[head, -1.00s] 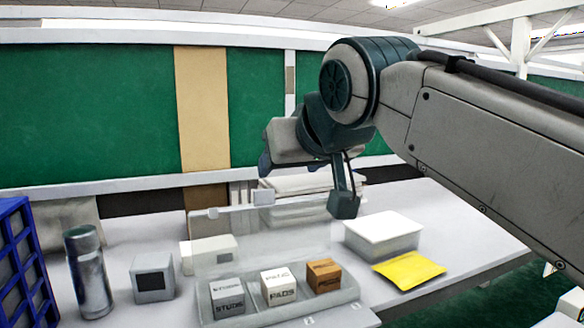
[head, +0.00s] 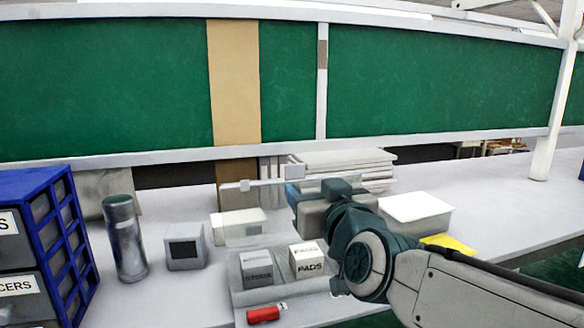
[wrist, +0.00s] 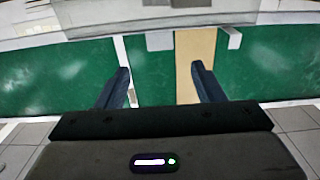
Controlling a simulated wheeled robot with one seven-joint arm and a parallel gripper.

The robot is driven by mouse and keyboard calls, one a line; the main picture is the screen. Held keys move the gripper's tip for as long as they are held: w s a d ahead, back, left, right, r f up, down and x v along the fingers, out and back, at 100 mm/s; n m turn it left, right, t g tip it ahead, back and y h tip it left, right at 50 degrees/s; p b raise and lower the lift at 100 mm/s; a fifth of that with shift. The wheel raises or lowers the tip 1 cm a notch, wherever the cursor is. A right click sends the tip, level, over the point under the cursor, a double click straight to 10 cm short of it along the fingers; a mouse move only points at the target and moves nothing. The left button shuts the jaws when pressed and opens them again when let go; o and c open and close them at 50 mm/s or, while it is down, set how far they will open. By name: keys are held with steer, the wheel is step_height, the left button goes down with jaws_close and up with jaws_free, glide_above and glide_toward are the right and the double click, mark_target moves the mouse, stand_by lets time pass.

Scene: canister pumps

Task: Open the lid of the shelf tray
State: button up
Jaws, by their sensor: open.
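The shelf tray (head: 238,298) is a pale, low tray on the bench, holding a grey STUDS box (head: 257,268) and a white PADS box (head: 307,261). Its clear lid (head: 232,206) stands raised at the back of the tray, with a pale bar and small tabs along its top edge. My gripper (head: 292,196) is at the right part of the lid, near the top edge. My arm hides the tray's right end. In the wrist view my gripper (wrist: 160,68) has its two fingers apart with nothing between them. I cannot tell if it touches the lid.
A steel flask (head: 125,240) and a grey box (head: 184,247) stand left of the tray, beside a blue drawer cabinet (head: 75,245). A white-lidded tub (head: 415,214) and yellow packet (head: 448,244) are right. A red item (head: 263,314) lies in front. The bench's far right is clear.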

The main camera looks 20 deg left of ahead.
mark_target(295, 170)
steer(key=p+x, duration=0.4)
steer(key=x, duration=0.9)
steer(key=shift+w+a, duration=0.25)
steer(key=shift+w, duration=0.05)
